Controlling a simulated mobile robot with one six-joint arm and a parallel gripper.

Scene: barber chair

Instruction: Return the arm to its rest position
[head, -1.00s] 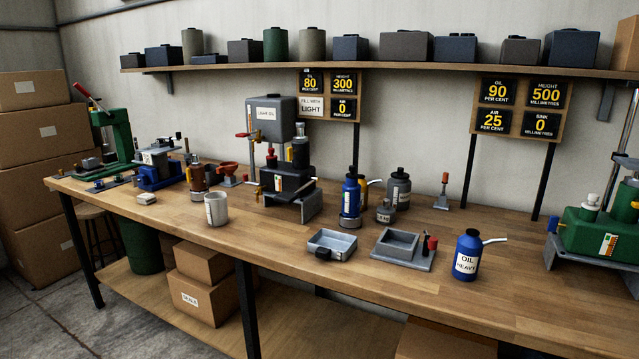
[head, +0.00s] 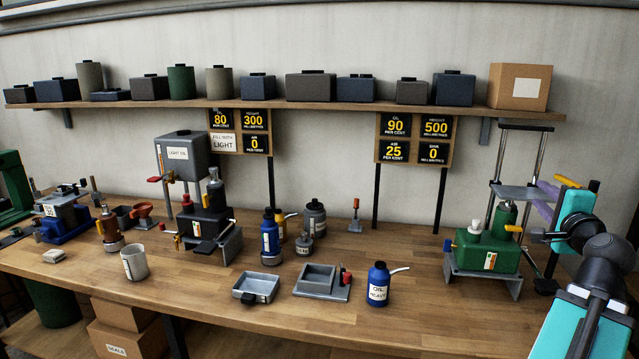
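My arm (head: 572,218), teal with dark joints, reaches in from the lower right corner of the head view. Its far end, with my gripper (head: 546,202), appears as small purple and yellow parts beside the upright frame of the green machine (head: 488,255). The fingers are too small and overlapped to show whether they are open or shut. I see nothing clearly held. I cannot tell whether the arm touches the machine or only overlaps it in the picture.
A blue heavy oil bottle (head: 378,285), grey trays (head: 256,288) and a white mug (head: 134,262) stand on the wooden bench (head: 330,325). The light oil machine (head: 208,228) is left of centre. A cardboard box (head: 519,87) sits on the shelf's right end. The bench's front middle is clear.

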